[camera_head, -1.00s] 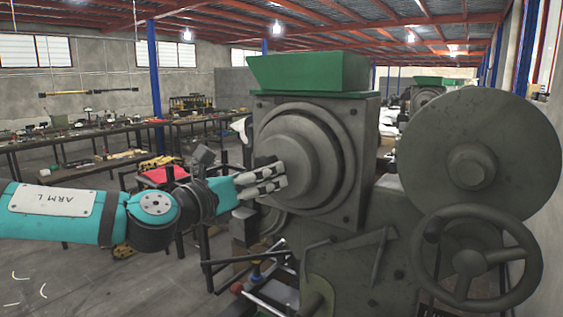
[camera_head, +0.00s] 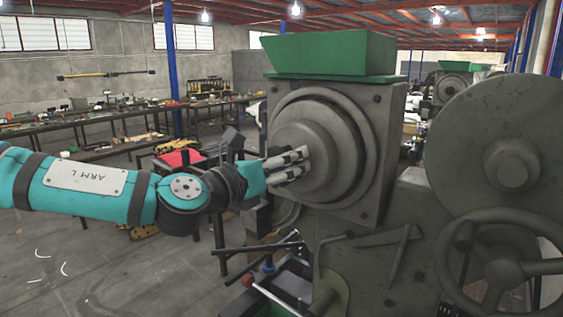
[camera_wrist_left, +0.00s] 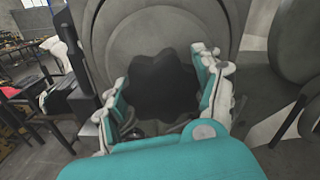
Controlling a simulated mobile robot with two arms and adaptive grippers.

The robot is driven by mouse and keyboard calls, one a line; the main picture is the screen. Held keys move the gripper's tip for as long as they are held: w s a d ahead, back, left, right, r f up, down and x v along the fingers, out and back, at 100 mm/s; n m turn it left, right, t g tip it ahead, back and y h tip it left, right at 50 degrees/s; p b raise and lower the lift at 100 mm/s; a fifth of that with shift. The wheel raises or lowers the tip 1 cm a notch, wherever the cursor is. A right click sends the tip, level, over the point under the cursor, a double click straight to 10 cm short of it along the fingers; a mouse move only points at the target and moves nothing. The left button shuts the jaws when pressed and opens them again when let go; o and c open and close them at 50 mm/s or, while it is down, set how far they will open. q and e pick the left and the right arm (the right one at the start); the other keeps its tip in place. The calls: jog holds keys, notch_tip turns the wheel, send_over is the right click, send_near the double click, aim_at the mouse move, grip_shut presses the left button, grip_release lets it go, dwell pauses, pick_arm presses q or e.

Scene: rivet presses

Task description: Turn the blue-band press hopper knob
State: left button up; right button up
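A grey press (camera_head: 385,150) with a green hopper (camera_head: 318,52) stands right of centre in the head view. No blue band shows on what I see of it. The dark, scalloped hopper knob (camera_wrist_left: 162,82) sits at the middle of the round front plate in the left wrist view. My left gripper (camera_wrist_left: 162,65) has its fingers apart, one on each side of the knob, close to its edges; firm contact cannot be told. In the head view the left gripper (camera_head: 300,164) reaches the round plate and mostly hides the knob. My right gripper is not in view.
A handwheel (camera_head: 500,265) and large round disc (camera_head: 515,165) are at the press's right side. A lever with a red ball (camera_head: 247,280) stands below my left gripper. Long workbenches (camera_head: 80,122) line the back left. Bare floor lies at lower left.

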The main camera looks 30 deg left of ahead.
pick_arm(q)
jog(key=c, duration=0.3)
jog(key=shift+n, duration=0.3)
